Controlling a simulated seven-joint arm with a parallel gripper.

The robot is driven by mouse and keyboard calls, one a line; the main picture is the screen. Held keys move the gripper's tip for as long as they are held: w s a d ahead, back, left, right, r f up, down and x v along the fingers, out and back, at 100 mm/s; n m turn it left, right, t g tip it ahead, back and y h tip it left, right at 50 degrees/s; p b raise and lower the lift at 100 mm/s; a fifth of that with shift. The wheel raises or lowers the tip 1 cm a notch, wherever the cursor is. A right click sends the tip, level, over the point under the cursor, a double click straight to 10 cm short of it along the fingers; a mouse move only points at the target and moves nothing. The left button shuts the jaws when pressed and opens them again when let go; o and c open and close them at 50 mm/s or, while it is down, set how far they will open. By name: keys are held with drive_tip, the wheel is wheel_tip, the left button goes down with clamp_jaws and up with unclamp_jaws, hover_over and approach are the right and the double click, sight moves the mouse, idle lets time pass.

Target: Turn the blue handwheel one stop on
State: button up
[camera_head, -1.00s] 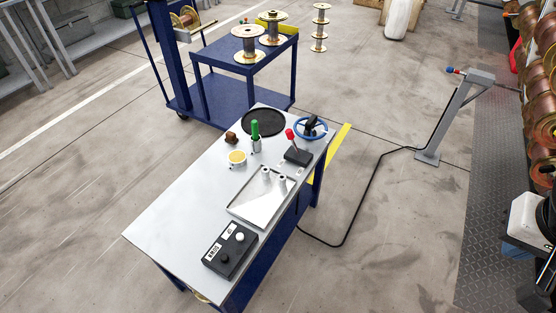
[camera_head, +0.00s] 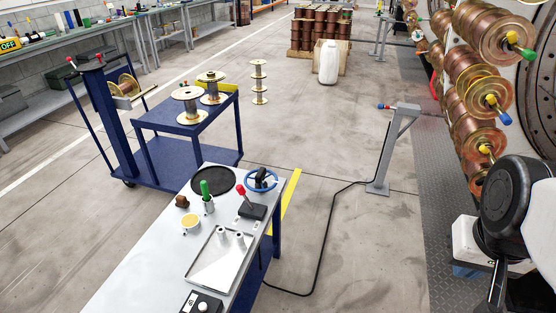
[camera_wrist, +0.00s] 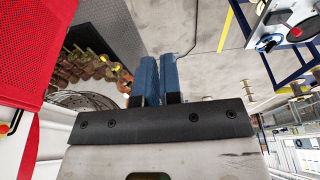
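The blue handwheel (camera_head: 262,190) is at the far right corner of the grey bench (camera_head: 130,285), with a dark hub and grip inside its ring. It appears small in the wrist view (camera_wrist: 268,43), at the upper right. My gripper (camera_wrist: 158,62) shows in the wrist view as two blue fingers side by side, with almost no gap and nothing between them. It is well away from the handwheel. In the head view my arm is at the right edge, and the fingertips cannot be made out there.
Beside the handwheel are a red-knobbed lever (camera_head: 241,189), a green-handled tool (camera_head: 205,190) and a black round plate (camera_head: 220,174). A metal tray (camera_head: 215,265) lies nearer. A blue cart (camera_head: 165,120) with spools stands behind. A grey post (camera_head: 390,150) and spool rack (camera_head: 475,90) are at right.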

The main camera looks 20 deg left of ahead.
drive_tip(key=o, duration=0.5)
drive_tip(key=shift+w+r, duration=0.1)
drive_tip(key=shift+w, duration=0.1)
drive_tip(key=shift+o, duration=1.1)
drive_tip(key=shift+w+a+r, duration=0.15)
drive_tip(key=shift+w, duration=0.2)
drive_tip(key=shift+o, duration=1)
drive_tip(key=w+a+r, duration=0.2)
drive_tip(key=w, duration=0.7)
drive_tip(key=shift+a+r, duration=0.2)
drive_tip(key=shift+a, duration=0.15)
drive_tip(key=w+a+f+g, duration=0.1)
drive_tip(key=w+a, duration=0.5)
drive_tip(key=w, duration=0.5)
drive_tip(key=w+a, duration=0.5)
drive_tip(key=w, duration=0.5)
drive_tip(key=g, duration=0.2)
hover_over(260, 171)
drive_tip(key=f, duration=2.4)
drive_tip(key=d+f, duration=0.1)
drive_tip(key=f, duration=1)
drive_tip(key=shift+s+f, duration=0.1)
drive_tip(key=shift+f, duration=0.3)
drive_tip(key=shift+a+f, duration=0.4)
drive_tip(key=shift+f, duration=0.05)
